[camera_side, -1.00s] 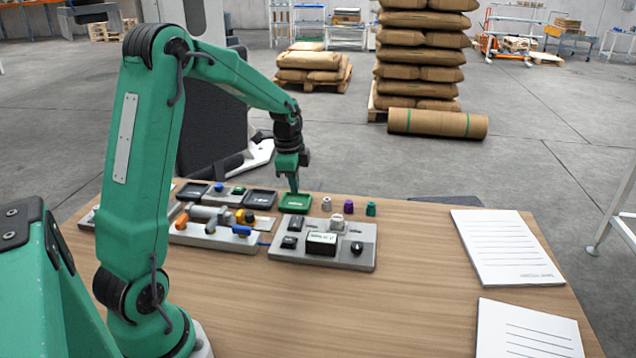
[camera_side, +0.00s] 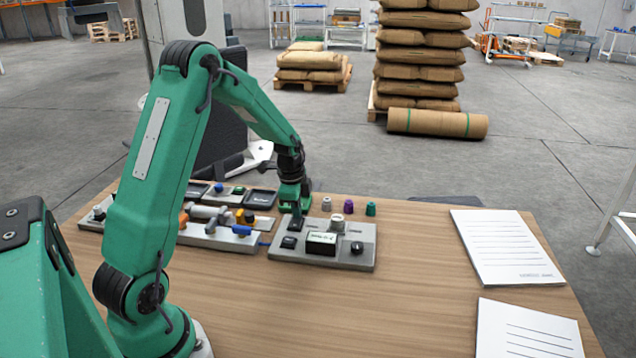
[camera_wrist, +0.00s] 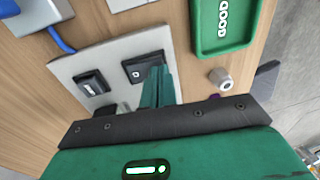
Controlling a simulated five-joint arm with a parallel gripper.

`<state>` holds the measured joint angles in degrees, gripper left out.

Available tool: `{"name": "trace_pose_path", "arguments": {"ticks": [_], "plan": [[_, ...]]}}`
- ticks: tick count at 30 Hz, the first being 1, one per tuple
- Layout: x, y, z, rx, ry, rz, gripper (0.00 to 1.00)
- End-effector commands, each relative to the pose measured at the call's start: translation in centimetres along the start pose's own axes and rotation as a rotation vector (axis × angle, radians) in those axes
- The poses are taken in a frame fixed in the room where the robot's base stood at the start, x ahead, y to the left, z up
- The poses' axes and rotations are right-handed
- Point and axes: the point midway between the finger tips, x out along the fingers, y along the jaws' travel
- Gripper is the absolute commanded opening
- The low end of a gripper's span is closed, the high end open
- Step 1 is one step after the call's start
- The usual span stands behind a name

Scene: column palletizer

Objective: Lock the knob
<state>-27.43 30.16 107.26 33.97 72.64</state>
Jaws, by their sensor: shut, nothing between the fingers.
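A grey control panel (camera_side: 318,262) lies on the table. It carries a black round knob (camera_side: 357,248) at front right and a pale knob (camera_side: 337,221) at back right. Two black switches sit on its left side, one at the back (camera_wrist: 140,68) and one at the front (camera_wrist: 92,83), and a display box (camera_side: 321,242) stands at the front middle. My gripper (camera_side: 297,214) is shut and empty, its fingers pointing down at the back-left switch. In the wrist view the fingertips (camera_wrist: 157,72) overlap that switch's edge; I cannot tell whether they touch it.
A grey loose cap (camera_side: 326,204), a purple one (camera_side: 348,207) and a teal one (camera_side: 371,208) stand behind the panel. A green tray marked GOOD (camera_wrist: 222,25) lies beyond it. Another fixture (camera_side: 215,238) is at left. The table right of the panel is clear up to white papers (camera_side: 507,248).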

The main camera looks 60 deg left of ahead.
Motion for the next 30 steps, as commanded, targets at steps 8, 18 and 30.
{"name": "trace_pose_path", "arguments": {"ticks": [8,18,30], "plan": [[0.15,-0.08,-0.01,0.000,-0.005,0.015,0.00],[0.51,-0.14,0.03,-0.002,-0.017,0.053,0.00],[0.07,0.68,-0.03,-0.001,-0.016,0.052,0.00]]}}
